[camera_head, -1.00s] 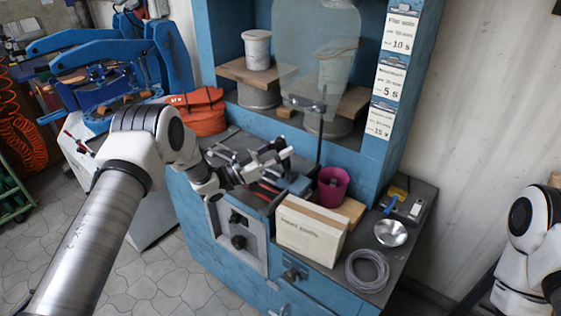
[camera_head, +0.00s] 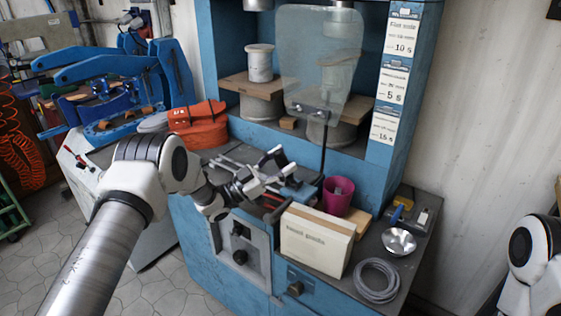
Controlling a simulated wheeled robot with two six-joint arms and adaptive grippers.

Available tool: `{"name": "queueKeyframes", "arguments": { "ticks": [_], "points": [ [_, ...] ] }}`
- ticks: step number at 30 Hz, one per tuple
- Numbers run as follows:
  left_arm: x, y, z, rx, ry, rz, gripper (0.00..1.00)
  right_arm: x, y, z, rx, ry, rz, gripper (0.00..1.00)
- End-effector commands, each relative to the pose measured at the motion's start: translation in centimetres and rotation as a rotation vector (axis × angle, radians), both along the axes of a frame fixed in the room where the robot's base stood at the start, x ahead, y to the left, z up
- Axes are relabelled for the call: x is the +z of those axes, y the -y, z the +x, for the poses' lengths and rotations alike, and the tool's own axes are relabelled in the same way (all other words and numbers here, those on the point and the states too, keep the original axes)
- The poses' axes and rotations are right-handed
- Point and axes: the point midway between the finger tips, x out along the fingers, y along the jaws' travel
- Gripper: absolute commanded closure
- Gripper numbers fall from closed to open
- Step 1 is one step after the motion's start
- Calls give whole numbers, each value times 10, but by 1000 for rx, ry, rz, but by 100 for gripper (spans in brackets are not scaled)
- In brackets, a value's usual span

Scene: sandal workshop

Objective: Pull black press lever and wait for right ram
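The blue press (camera_head: 381,170) stands in the middle, with two grey ram ends at the top edge, the left ram (camera_head: 258,4) and the right ram (camera_head: 340,3). Below the right ram a white cylinder (camera_head: 337,72) stands on a board behind a clear shield (camera_head: 312,40). A thin upright black rod (camera_head: 323,147), which looks like the press lever, rises below the shield. My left gripper (camera_head: 285,165) is open and empty, left of the rod and apart from it. My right arm shows at the right edge; its gripper is out of view.
A magenta cup (camera_head: 338,196), a cream box (camera_head: 316,240), a metal bowl (camera_head: 399,242) and a cable coil (camera_head: 376,281) crowd the bench on the right. Tools lie beneath my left gripper. An orange bag (camera_head: 199,124) and blue clamps (camera_head: 115,70) are at left.

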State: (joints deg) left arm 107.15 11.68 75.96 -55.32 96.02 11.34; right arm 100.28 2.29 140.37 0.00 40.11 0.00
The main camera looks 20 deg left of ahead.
Motion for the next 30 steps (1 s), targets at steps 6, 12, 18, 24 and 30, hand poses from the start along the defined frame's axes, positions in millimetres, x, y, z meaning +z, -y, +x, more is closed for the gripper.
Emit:
{"name": "queueKeyframes", "arguments": {
  "ticks": [6,12,18,24,30],
  "points": [
    [0,-1,0,2,1,-1,41,0,0,0,0,0,0,60],
    [-11,-19,-14,5,-2,-2,41,0,0,0,0,0,0,60],
    [-34,-55,-44,4,-3,-1,41,0,0,0,0,0,0,60],
    [-49,-79,-65,2,-1,0,41,0,0,0,0,0,0,60],
    [-51,-82,-69,-1,0,0,41,0,0,0,0,0,0,60]
  ]
}}
